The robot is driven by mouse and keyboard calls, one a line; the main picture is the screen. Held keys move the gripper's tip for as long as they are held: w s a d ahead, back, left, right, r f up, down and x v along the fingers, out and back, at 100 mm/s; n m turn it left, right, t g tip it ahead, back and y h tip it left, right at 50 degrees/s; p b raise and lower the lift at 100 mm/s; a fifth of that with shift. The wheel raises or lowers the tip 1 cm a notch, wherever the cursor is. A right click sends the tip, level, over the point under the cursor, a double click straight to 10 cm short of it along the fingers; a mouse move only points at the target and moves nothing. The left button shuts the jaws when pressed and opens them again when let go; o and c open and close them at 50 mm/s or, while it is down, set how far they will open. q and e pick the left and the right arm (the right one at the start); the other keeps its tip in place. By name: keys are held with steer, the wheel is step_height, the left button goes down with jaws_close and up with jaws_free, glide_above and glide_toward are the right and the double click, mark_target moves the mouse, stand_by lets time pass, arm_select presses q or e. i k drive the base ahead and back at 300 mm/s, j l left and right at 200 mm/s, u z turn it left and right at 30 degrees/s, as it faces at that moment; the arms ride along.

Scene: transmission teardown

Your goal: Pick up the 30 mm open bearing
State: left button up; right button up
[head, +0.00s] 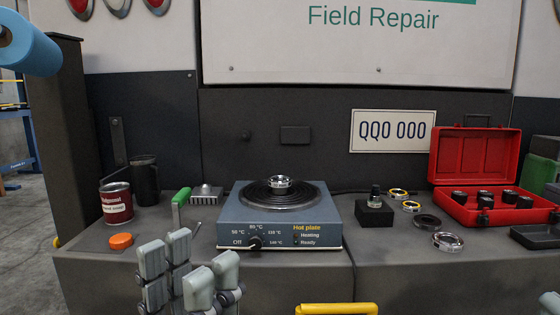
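Several bearing-like rings are in the head view, and I cannot read which is the 30 mm open one. A silver ring (280,182) sits on the round top of the hot plate (232,222). Two gold-and-silver rings, a rear one (398,193) and a front one (411,206), lie on the bench right of the black block. A dark ring (427,221) and a larger silver ring (447,241) lie nearer the front. My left gripper (189,266) is open and empty, low in front of the hot plate's left side. A grey fingertip of my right gripper (550,303) shows at the lower right edge.
A red can (117,203), a dark mug (145,180), an orange cap (121,241) and a green-handled tool (181,196) stand left. A black block with a post (374,212) is right of the hot plate. An open red case (472,165) and black tray (537,236) stand far right.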

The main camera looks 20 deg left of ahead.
mark_target(275, 181)
steer(key=i+j, duration=0.1)
steer(key=j, duration=0.4)
steer(key=i+j+z, duration=0.1)
steer(key=j, duration=0.4)
steer(key=i+j, duration=0.15)
steer(key=j, duration=0.35)
steer(key=i+j, duration=0.1)
steer(key=j, duration=0.4)
steer(key=z, duration=0.05)
